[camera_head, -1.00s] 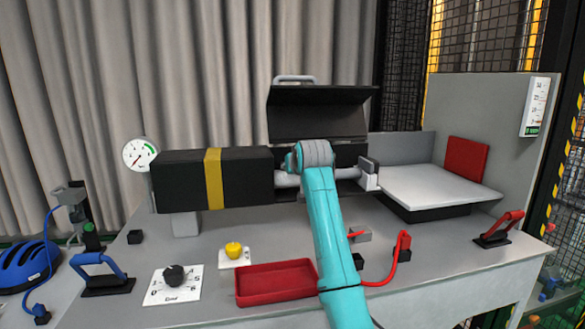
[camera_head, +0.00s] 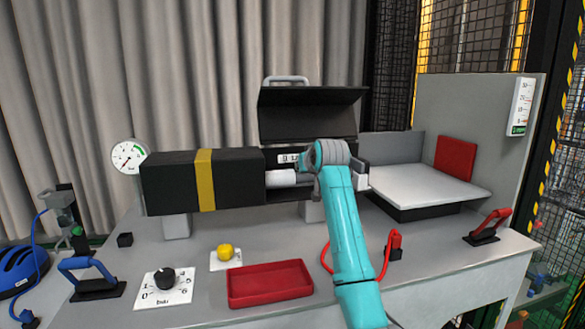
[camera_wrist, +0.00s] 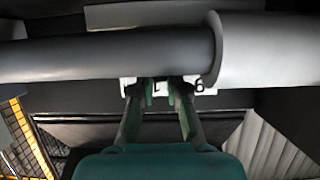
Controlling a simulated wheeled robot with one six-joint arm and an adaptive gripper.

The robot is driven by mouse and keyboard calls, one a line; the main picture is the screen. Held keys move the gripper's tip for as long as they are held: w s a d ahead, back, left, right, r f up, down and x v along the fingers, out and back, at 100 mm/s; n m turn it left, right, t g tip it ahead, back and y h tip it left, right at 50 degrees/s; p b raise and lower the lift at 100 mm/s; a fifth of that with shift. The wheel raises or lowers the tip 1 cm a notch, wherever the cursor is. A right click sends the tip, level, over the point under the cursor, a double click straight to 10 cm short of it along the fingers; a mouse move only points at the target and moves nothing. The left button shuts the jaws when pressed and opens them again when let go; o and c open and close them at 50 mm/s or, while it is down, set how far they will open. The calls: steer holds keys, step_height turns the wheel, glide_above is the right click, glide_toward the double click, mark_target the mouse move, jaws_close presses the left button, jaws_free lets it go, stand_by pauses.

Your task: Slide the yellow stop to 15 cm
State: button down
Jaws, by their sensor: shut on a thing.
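My gripper (camera_wrist: 162,88) is shut at a white scale strip (camera_wrist: 203,88) in the wrist view, under a grey rod (camera_wrist: 100,58). Its two fingers are slightly apart around a small part, which appears to be the stop; no yellow shows there, and fingers and shadow hide most of it. A "6" is readable just right of the fingers. In the head view my wrist (camera_head: 333,155) is at the open black housing, and the white scale (camera_head: 287,158) shows left of it. My arm hides the fingertips there.
A raised black lid (camera_head: 306,112) stands above the scale. Left is a black block (camera_head: 170,185) with a yellow band (camera_head: 205,180). A yellow button (camera_head: 225,251), a red tray (camera_head: 270,283) and a dial (camera_head: 165,280) lie in front. A white platform (camera_head: 425,187) is right.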

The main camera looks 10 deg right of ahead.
steer(key=shift+d, duration=0.2)
steer(key=c, duration=1.2)
jaws_free()
steer(key=shift+d, duration=0.1)
steer(key=shift+o, duration=0.2)
steer(key=shift+s, duration=0.1)
steer(key=shift+s+r, duration=0.2)
steer(key=shift+s, duration=0.1)
steer(key=v, duration=1.1)
steer(key=shift+s, duration=0.1)
